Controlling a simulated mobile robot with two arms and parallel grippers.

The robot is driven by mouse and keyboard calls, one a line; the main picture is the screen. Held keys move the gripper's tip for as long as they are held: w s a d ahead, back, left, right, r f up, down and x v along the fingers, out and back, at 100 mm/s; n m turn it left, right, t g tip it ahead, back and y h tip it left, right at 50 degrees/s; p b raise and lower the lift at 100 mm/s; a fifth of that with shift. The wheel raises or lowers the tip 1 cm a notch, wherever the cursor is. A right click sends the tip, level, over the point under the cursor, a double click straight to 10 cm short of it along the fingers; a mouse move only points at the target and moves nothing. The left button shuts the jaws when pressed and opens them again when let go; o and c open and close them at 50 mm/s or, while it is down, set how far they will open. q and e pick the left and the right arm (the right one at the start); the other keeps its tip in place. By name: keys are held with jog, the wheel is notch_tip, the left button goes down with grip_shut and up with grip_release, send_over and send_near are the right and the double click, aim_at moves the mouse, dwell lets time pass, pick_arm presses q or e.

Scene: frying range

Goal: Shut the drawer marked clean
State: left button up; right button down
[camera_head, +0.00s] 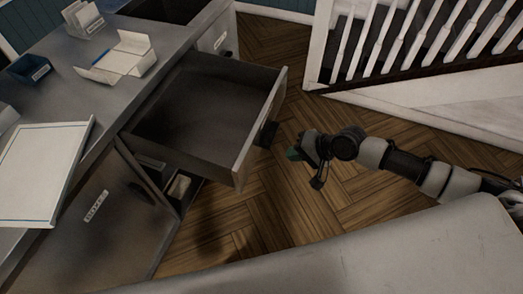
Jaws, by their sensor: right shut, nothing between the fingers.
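An open grey drawer (196,112) juts out from the metal counter, well out and apparently empty. Its front panel faces right, toward my arm, with a dark handle (268,134) on it. Any label on that front is turned away, so I cannot read whether it says clean. My right gripper (304,152) is shut and empty, over the floor to the right of the drawer front, with a gap between them. My left gripper is out of view.
Below the open drawer, a dark opening holds a pale item (180,186). The counter carries a white board (45,170), an open box (122,52) and a blue bin (28,70). A white railing (420,45) stands behind at right. Wooden floor (290,215) is clear around my gripper.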

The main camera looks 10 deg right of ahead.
aim_at(255, 154)
jog(key=x, duration=0.3)
jog(key=r+p+x, duration=0.1)
jog(key=x, duration=0.2)
jog(key=w+a+x, duration=0.1)
jog(key=x, duration=0.2)
jog(key=shift+r, duration=0.35)
jog(key=shift+w+a+f+p, duration=0.1)
jog(key=shift+w+a+p, duration=0.2)
jog(key=shift+a, duration=0.15)
